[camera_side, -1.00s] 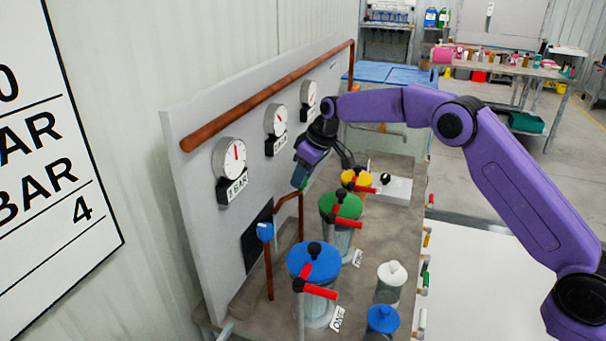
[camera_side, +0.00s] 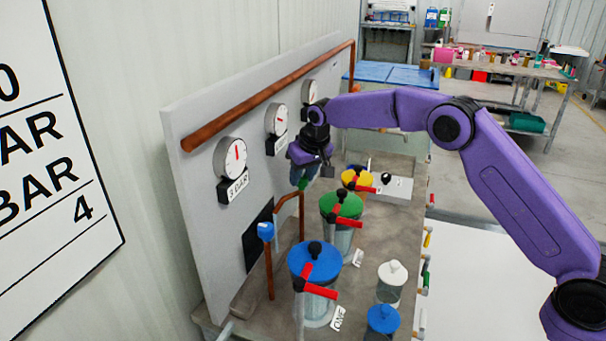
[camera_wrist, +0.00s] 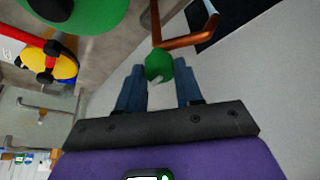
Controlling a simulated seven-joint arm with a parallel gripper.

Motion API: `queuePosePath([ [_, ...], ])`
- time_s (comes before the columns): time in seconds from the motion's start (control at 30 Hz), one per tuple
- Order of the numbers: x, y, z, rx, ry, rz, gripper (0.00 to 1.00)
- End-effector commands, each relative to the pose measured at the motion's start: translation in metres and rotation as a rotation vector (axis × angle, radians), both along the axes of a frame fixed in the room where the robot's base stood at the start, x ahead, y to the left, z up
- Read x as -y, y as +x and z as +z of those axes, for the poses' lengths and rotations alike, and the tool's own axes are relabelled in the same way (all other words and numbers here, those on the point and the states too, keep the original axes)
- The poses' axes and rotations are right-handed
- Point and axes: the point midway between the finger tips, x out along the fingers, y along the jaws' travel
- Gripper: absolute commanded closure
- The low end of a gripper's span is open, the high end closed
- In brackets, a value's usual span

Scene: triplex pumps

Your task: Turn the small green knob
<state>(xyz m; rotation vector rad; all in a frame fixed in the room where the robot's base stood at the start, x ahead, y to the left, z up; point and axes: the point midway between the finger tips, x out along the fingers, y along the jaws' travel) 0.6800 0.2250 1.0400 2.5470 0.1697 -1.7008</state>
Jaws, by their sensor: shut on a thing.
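The small green knob (camera_wrist: 158,66) sits at the end of a copper pipe, between my gripper's two blue fingers in the wrist view. My gripper (camera_wrist: 160,72) is shut on it. In the side view my gripper (camera_side: 303,180) points down beside the grey panel, with a bit of the green knob (camera_side: 303,185) showing at the fingertips. The fingers hide most of the knob there. A small blue knob (camera_side: 265,231) on another copper pipe stands nearer the side camera.
Pump pots with a blue lid (camera_side: 314,262), a green lid (camera_side: 340,206) and a yellow lid (camera_side: 356,177), all with red handles, stand right of the pipes. The grey panel (camera_side: 200,130) with gauges (camera_side: 231,158) stands close on the left.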

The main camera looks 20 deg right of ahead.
Motion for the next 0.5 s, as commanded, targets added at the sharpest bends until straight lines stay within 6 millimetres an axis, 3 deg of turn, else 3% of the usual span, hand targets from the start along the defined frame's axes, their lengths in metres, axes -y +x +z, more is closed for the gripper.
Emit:
queuePosePath([
  [0.5,0.0,-0.0002,0.0004,-0.001,0.0,-0.048,0.95],
])
